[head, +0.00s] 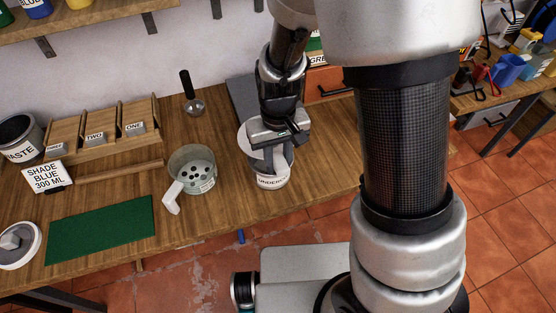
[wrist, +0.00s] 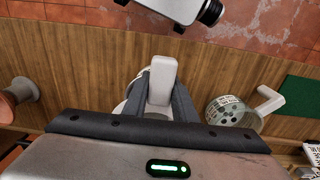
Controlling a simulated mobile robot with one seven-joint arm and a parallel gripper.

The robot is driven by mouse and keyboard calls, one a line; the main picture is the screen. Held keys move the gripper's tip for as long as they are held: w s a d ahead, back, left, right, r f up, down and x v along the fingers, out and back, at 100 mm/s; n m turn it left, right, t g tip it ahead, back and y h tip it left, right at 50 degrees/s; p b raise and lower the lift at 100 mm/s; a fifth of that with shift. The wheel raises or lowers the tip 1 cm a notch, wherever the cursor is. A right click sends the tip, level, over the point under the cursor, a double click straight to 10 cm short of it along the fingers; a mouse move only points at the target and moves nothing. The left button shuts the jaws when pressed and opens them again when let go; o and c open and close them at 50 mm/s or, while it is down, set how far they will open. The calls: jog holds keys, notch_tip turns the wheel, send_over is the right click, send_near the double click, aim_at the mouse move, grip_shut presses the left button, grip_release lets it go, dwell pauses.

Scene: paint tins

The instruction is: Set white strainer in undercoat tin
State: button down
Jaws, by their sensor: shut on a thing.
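The undercoat tin (head: 272,183) stands upright near the table's front edge, its label partly readable in the head view. My gripper (head: 276,158) points down over the mouth of this tin. In the wrist view my gripper (wrist: 160,104) is shut on the pale handle of the white strainer (wrist: 162,78). The strainer's body is mostly hidden by my fingers and wrist. It is at the tin's mouth, but I cannot tell whether it rests on the rim or hangs just above.
A grey-green perforated cup (head: 193,167) with a white handle stands left of the tin. Further left are a green mat (head: 100,229), a sign (head: 47,176), a waste tin (head: 18,138) and wooden numbered holders (head: 100,130).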

jog(key=c, duration=1.5)
grip_release()
jog(key=shift+o, duration=0.2)
notch_tip(320, 180, up, 13)
jog(key=p, duration=0.2)
jog(key=s+d+r+m+t, duration=0.3)
jog(key=s+d+r+t, duration=0.2)
jog(key=s+d+r, duration=0.6)
notch_tip(320, 180, up, 3)
jog(key=shift+d+r+t, duration=0.1)
jog(key=shift+d+t, duration=0.1)
jog(key=shift+t, duration=0.1)
